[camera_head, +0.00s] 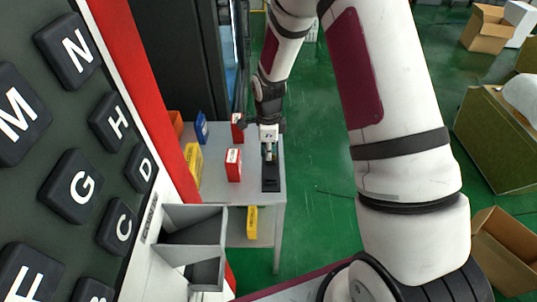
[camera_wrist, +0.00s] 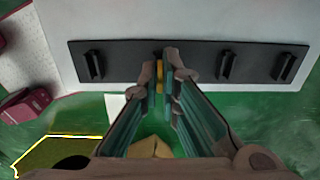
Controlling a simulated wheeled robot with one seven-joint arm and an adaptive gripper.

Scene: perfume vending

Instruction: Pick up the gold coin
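The gold coin (camera_wrist: 159,75) shows as a thin yellow edge, upright at the black holder strip (camera_wrist: 118,61) in the wrist view. My gripper (camera_wrist: 163,72) has one fingertip on each side of the coin. The fingertips are close together, and I cannot tell whether both touch it. In the head view, my gripper (camera_head: 269,153) points down over the black strip (camera_head: 270,184) on the grey table. The coin cannot be made out there.
Red box (camera_head: 233,165), yellow box (camera_head: 194,163) and blue box (camera_head: 201,127) stand on the table (camera_head: 215,188), left of my gripper. A large lettered keypad panel (camera_head: 90,130) and grey bin (camera_head: 195,225) are at left. Cardboard boxes (camera_head: 484,28) lie on the green floor at right.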

